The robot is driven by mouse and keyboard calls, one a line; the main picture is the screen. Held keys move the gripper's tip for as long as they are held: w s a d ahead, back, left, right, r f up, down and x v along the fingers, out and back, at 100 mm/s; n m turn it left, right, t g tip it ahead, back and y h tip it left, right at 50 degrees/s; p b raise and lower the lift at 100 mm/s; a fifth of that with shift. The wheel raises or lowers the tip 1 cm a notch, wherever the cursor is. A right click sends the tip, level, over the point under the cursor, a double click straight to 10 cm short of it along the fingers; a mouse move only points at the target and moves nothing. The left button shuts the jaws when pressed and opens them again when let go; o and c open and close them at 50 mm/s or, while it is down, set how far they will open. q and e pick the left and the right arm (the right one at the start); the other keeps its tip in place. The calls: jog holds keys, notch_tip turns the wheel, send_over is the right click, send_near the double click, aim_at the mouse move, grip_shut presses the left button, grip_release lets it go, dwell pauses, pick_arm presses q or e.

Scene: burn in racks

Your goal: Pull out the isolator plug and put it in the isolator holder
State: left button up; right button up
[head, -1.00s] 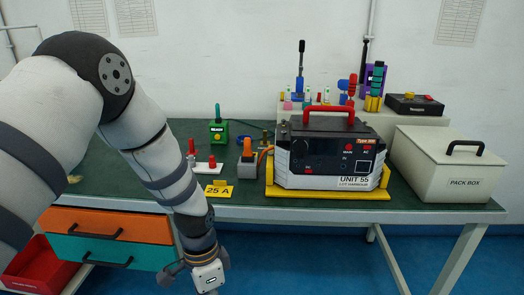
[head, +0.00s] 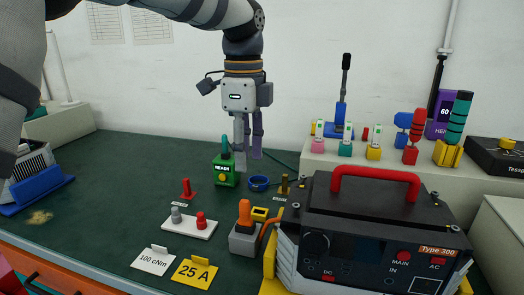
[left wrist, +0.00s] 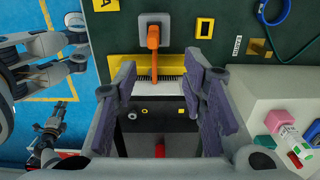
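An orange plug (head: 245,213) stands upright in a grey block (head: 243,241), left of the Type 300 unit. An orange cable runs between it and the unit. It also shows at the top of the left wrist view (left wrist: 153,36). A small yellow frame (head: 260,214) lies just behind the grey block; I cannot tell if it is the isolator holder. My left gripper (head: 248,152) points down, open and empty, in the air above the bench. Its fingers are wide apart in the left wrist view. Parts that may be my right arm show at that view's left edge; its fingers are unclear.
The Type 300 unit (head: 375,230) with a red handle fills the right front. A green READY box (head: 226,171), blue ring (head: 259,184), red peg (head: 187,190) and white terminal plate (head: 188,223) stand left of it. Tools stand on a raised shelf (head: 400,165).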

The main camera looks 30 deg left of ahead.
aim_at(245, 201)
pick_arm(q)
jog(key=f, duration=0.1)
jog(key=s+f, duration=0.1)
jog(key=f, duration=0.1)
jog(key=shift+s+f, duration=0.15)
jog(key=shift+s, duration=0.1)
jog(key=f, duration=0.8)
jog(key=shift+w+f, duration=0.1)
jog(key=shift+w, duration=0.1)
grip_shut()
